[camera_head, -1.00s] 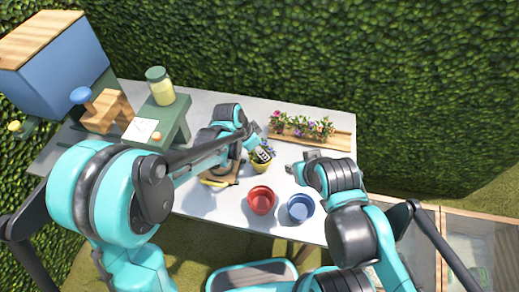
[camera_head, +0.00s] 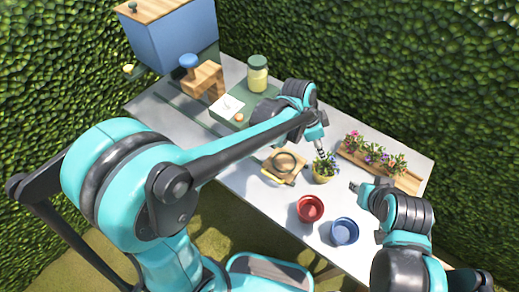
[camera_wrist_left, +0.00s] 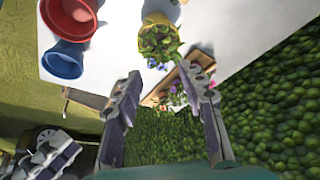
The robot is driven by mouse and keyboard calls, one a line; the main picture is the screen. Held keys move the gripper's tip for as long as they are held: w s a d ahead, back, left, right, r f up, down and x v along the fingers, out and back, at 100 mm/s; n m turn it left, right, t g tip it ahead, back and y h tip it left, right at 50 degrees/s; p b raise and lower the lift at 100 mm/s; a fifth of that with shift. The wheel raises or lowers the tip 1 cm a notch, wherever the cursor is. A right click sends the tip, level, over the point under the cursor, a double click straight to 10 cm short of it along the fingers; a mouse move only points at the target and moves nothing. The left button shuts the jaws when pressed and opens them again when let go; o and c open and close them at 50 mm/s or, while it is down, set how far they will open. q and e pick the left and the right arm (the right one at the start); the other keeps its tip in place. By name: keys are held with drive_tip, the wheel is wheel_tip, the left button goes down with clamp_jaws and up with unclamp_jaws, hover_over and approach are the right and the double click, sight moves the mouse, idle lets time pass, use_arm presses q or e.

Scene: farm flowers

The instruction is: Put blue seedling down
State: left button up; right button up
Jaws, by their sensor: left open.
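A leafy green seedling (camera_head: 325,163) stands in a yellow pot (camera_head: 323,178) on the white table. My left gripper (camera_head: 322,147) is just above the leaves in the head view. In the left wrist view my left gripper (camera_wrist_left: 163,78) is open, its two fingers apart with nothing between them, pointing toward the plant. My right gripper (camera_head: 355,187) is low to the right of the pot; its jaw state is too small to tell.
A red pot (camera_head: 310,208) and a blue pot (camera_head: 344,231) stand at the table's front. A wooden tray (camera_head: 408,182) of several flowers lies behind the yellow pot. A wooden board (camera_head: 292,160) with a round object is on its left. A jar (camera_head: 257,75) stands at the back.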

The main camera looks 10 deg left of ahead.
use_arm(q)
drive_tip(key=s+a+r+n+t+y, duration=0.2)
drive_tip(key=s+a+n, duration=0.4)
drive_tip(key=a, duration=0.5)
drive_tip(key=s+a+r+n+t+y, duration=0.2)
drive_tip(key=s+a+n, duration=0.5)
drive_tip(key=a, duration=0.5)
drive_tip(key=shift+s+r+t, duration=0.25)
drive_tip(key=shift+s+t, duration=0.05)
drive_tip(key=shift+t, duration=0.4)
wheel_tip(320, 180, down, 3)
drive_tip(key=b, duration=0.3)
